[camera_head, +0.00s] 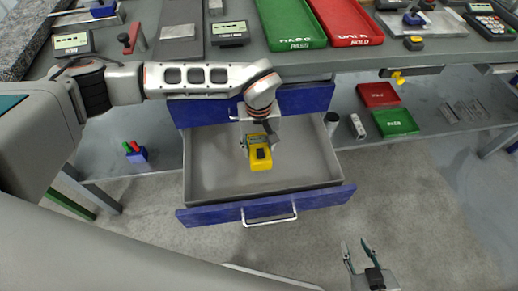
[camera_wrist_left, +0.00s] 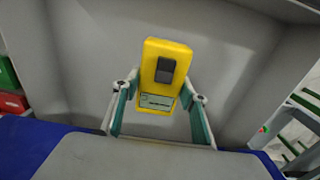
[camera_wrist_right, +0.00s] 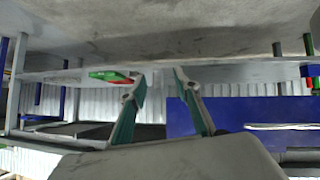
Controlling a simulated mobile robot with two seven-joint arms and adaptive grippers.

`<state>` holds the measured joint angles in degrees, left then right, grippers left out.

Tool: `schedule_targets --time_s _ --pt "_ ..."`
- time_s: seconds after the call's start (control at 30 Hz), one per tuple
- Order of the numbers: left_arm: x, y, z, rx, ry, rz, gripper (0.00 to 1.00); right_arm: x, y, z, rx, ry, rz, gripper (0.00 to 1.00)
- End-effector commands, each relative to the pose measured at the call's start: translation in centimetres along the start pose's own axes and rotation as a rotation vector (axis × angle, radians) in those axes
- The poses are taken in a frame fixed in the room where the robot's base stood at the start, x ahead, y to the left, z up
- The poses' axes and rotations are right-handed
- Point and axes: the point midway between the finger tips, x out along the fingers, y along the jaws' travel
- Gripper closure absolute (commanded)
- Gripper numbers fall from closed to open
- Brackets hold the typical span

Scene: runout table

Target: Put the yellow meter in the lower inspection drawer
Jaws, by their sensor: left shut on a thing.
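The yellow meter (camera_head: 260,157) has a dark block and a small display on its face; it also shows in the left wrist view (camera_wrist_left: 161,75). My left gripper (camera_head: 258,142) is shut on it, with a finger at each side in the left wrist view (camera_wrist_left: 160,98). The lower inspection drawer (camera_head: 215,178) is pulled out, with a blue front and silver handle. The meter is over the open drawer, within its walls; whether it touches the floor cannot be told. My right gripper (camera_head: 360,250) is open and empty, right of the drawer front; its fingers show in the right wrist view (camera_wrist_right: 157,100).
An upper blue drawer front (camera_head: 305,98) sits above the open drawer, below the worktop. Green (camera_head: 291,22) and red (camera_head: 345,20) trays lie on the worktop. The lower shelf (camera_head: 350,100) holds smaller trays and a dark cylinder (camera_head: 331,123). The floor in front is clear.

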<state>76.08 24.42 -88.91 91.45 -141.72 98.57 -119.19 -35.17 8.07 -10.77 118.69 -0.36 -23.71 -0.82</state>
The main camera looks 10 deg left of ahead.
Motion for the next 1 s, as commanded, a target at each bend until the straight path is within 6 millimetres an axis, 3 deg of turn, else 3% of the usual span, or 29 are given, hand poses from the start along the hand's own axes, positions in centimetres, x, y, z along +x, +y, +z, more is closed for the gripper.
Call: schedule_targets --time_s 0.1,0.37,0.9,0.93,0.97,1.0 --pt "1.7 0.0 0.1 -0.002 -0.005 -0.001 0.85 0.1 -0.1 0.3 0.0 -0.003 -0.002 0.68" --pt "1.6 0.0 0.0 -0.001 0.001 0.001 0.85 0.1 0.2 -0.9 -0.004 0.018 0.002 0.68" --pt "2.8 0.0 0.0 -0.001 0.0 0.0 0.85 0.2 0.1 -0.6 -0.005 0.014 -0.001 0.68" --pt "2.8 0.0 0.0 -0.001 0.0 0.0 0.5 0.2 0.1 -0.5 -0.005 0.013 -0.001 0.68" --pt "2.8 0.0 0.0 -0.001 0.0 0.0 0.42 0.2 0.1 -0.5 -0.005 0.013 -0.002 0.68" --pt "2.8 0.0 0.0 -0.001 0.0 0.0 0.41 0.2 0.1 -0.5 -0.005 0.013 -0.002 0.68"
